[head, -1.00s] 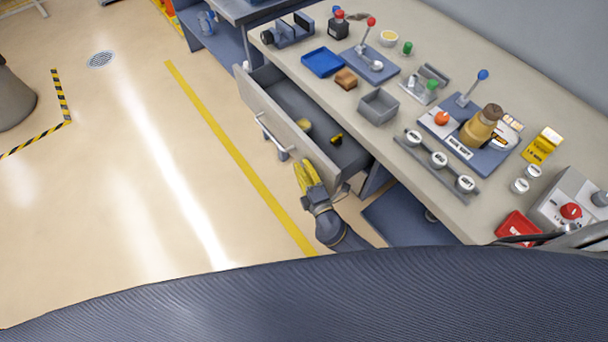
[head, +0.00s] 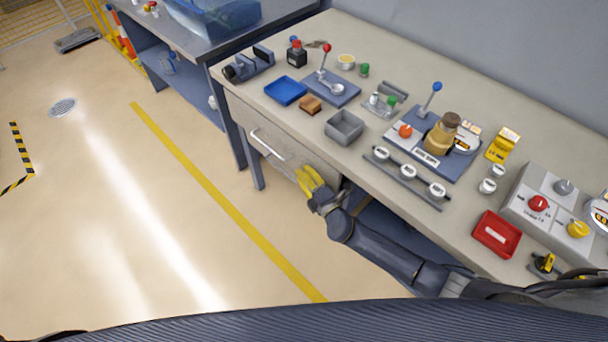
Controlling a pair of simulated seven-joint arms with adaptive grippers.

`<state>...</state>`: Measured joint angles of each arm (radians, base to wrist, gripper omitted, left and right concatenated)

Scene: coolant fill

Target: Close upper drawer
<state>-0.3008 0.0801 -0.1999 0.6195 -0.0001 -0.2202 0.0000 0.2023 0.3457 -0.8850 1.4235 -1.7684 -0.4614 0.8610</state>
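The upper drawer (head: 262,141) is under the left part of the workbench. Its grey front with a pale bar handle (head: 267,145) sits flush, or nearly flush, with the bench edge, and its inside is hidden. My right gripper (head: 308,178) is at the right end of the drawer front, its yellow fingers touching or very close to it, away from the handle. The fingers lie side by side, and I cannot tell whether they are parted. My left gripper is not in view.
The workbench top (head: 290,118) holds a blue tray (head: 286,91), a grey bin (head: 344,127), a brown-capped bottle (head: 443,134) and a red tray (head: 497,234). A second bench with a clear tank (head: 213,14) stands at the upper left.

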